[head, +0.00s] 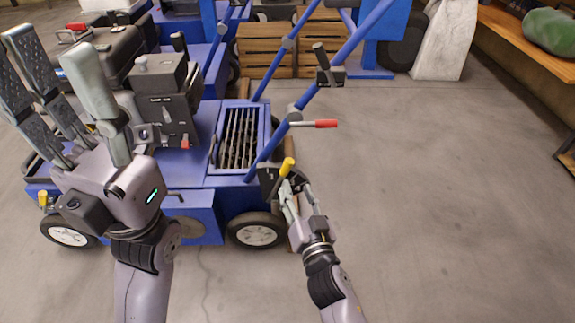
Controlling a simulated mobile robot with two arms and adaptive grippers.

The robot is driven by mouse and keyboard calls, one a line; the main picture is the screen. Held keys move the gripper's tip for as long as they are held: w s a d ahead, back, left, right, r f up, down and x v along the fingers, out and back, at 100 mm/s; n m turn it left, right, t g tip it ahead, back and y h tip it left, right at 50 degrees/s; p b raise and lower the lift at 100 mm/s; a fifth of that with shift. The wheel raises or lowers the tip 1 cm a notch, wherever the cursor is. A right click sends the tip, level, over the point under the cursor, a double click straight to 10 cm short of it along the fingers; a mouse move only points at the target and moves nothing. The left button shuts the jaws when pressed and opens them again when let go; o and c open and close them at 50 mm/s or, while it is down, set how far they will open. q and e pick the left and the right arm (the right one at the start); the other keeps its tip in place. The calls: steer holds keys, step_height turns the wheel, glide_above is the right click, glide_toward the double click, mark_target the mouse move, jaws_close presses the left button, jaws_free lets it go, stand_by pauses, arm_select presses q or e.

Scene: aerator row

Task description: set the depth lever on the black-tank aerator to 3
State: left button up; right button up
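A blue aerator (205,130) stands in front of me with a black tank (108,52) at its far left. A lever with a yellow grip (287,167) rises from a dark plate (267,178) at the foot of its handlebar. I cannot read any numbers on the plate. My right gripper (287,187) is at the lever, just below the yellow grip; whether its fingers close on the lever is unclear. My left gripper (58,80) is large in the left foreground, fingers pointing up and spread, empty, hiding part of the machine.
A red-gripped lever (322,124) sticks out from the handlebar (300,95) above the yellow one. Another blue machine (385,35) and wooden crates (265,52) stand behind. A wooden shelf (535,55) is at the right. The floor (440,190) on the right is clear.

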mark_target(289, 169)
steer(key=b+x, duration=0.1)
steer(key=x, duration=0.9)
steer(key=shift+s, duration=0.1)
steer(key=shift+c, duration=0.2)
jaws_close()
stand_by(0.4)
